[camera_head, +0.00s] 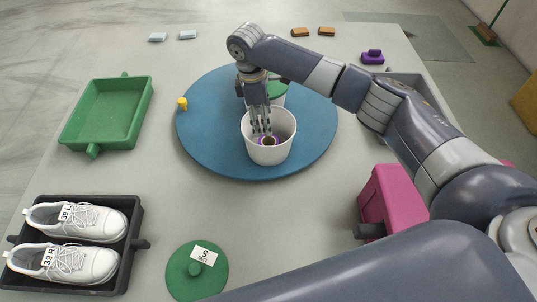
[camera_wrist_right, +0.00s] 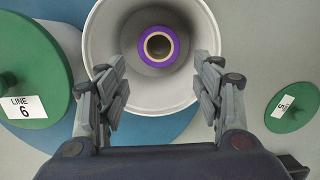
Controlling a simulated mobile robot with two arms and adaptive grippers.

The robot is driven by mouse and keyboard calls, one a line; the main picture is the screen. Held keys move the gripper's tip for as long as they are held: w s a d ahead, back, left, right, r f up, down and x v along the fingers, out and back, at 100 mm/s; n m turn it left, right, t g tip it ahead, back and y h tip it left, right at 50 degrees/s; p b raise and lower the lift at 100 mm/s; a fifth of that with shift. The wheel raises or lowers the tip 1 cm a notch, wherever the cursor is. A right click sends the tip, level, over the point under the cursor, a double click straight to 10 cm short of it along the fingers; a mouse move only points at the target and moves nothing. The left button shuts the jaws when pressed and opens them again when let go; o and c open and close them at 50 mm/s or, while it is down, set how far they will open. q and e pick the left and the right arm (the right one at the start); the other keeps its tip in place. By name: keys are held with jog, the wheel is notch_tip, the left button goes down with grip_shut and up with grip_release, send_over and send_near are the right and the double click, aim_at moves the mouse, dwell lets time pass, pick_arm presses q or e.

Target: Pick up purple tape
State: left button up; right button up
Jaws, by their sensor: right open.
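The purple tape (camera_head: 268,141) is a ring around a tan core. It lies at the bottom of a white open container (camera_head: 284,150) on the blue round mat. In the right wrist view the tape (camera_wrist_right: 158,46) lies inside the container (camera_wrist_right: 110,30), beyond my fingers. My right gripper (camera_head: 262,132) points down into the container's mouth. In the right wrist view its fingers (camera_wrist_right: 163,92) are spread apart with nothing between them, and the tape is apart from them. My left gripper is not in view.
A second container with a green lid (camera_wrist_right: 35,75) stands behind on the blue mat (camera_head: 205,130). A small yellow item (camera_head: 182,103) sits at the mat's left. A green tray (camera_head: 105,115), a shoe tray (camera_head: 128,250), a loose green lid (camera_head: 197,270) and a magenta box (camera_head: 395,200) surround it.

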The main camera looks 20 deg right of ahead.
send_over(269, 143)
jog(key=s+a, duration=0.2)
notch_tip(269, 143, down, 7)
jog(key=shift+w+d+r, duration=0.15)
jog(key=shift+r, duration=0.05)
jog(key=f, duration=0.2)
jog(key=d+f, duration=0.1)
jog(key=f, duration=0.2)
jog(key=c, duration=0.7)
